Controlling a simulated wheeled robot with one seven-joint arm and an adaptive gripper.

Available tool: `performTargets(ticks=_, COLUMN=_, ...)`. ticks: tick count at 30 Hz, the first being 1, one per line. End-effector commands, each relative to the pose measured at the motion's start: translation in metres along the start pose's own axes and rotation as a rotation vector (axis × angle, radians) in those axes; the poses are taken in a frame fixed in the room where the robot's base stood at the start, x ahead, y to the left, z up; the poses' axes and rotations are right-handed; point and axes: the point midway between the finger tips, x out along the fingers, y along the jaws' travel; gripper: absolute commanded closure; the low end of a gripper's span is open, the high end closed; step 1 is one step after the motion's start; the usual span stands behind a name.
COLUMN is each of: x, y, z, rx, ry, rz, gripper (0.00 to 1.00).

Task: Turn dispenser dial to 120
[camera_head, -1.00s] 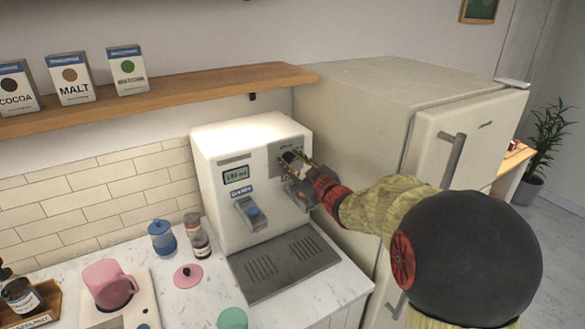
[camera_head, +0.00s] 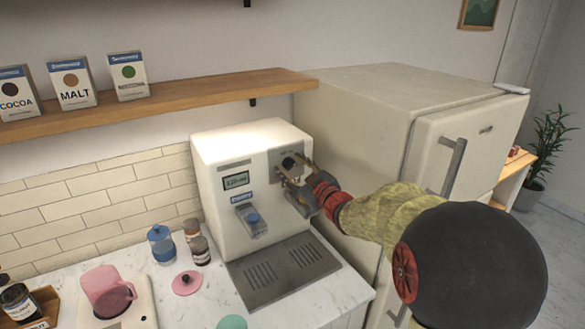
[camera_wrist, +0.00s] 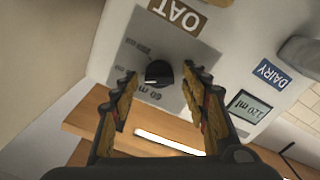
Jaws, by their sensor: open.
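The white dispenser (camera_head: 215,165) stands on the counter. Its black dial (camera_head: 289,163) is on a grey panel at the upper right of its front. The wrist view is upside down and shows the dial (camera_wrist: 158,73) with printed ml marks around it; its pointer is too small to read surely. The display (camera_wrist: 249,106) reads 120 ml in the wrist view. My gripper (camera_head: 296,177) is open at the dial panel, slightly below the dial in the head view. In the wrist view its fingers (camera_wrist: 158,78) lie either side of the dial with gaps; I cannot tell the depth.
A blue jar (camera_head: 161,244), a bottle (camera_head: 197,242) and a pink mug (camera_head: 105,292) stand to the left. The fridge (camera_head: 380,120) is close on the right.

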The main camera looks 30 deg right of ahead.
Motion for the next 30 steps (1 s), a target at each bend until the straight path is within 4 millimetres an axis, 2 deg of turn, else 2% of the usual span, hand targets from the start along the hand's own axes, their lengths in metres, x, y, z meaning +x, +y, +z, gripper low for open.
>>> performTargets(ticks=8, x=-0.001, y=0.001, z=0.0, rx=0.0, ry=0.0, rz=0.001, gripper=0.54)
performTargets(ticks=11, x=-0.008, y=0.001, z=-0.001, rx=-0.001, ry=0.001, rz=0.002, gripper=0.54)
performTargets(ticks=14, x=-0.023, y=0.002, z=0.0, rx=-0.001, ry=-0.001, rz=0.003, gripper=0.54)
performTargets(ticks=24, x=-0.09, y=0.001, z=0.001, rx=0.0, ry=-0.002, rz=0.003, gripper=0.54)
performTargets(ticks=30, x=-0.114, y=0.001, z=0.0, rx=-0.001, ry=0.0, rz=0.002, gripper=0.54)
